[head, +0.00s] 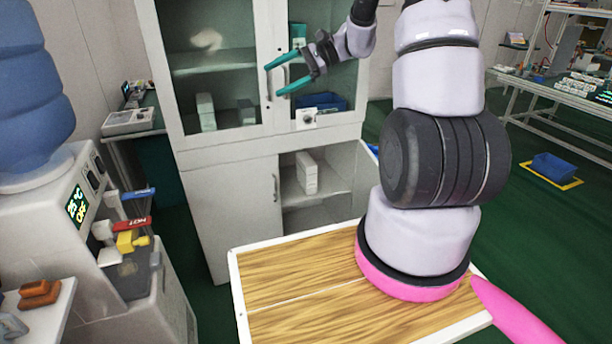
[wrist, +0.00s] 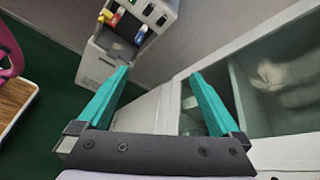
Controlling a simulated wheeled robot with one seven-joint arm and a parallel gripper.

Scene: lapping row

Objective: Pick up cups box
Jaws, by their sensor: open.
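A white upright box (head: 306,172), possibly the cups box, stands on a shelf in the open lower right part of the white cabinet (head: 225,205). I cannot read any label on it. My gripper (head: 273,80) is open and empty, its teal fingers in front of the upper glass doors, above and left of that box. In the wrist view my gripper (wrist: 159,72) shows both fingers spread with nothing between them. The white box cannot be made out in the wrist view.
Other pale boxes (head: 205,111) and a blue bin (head: 321,101) are behind the upper glass. A water dispenser (head: 62,190) stands at left, also in the wrist view (wrist: 125,38). A wooden-topped surface (head: 290,295) lies before the cabinet. Green floor (head: 545,225) is open at right.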

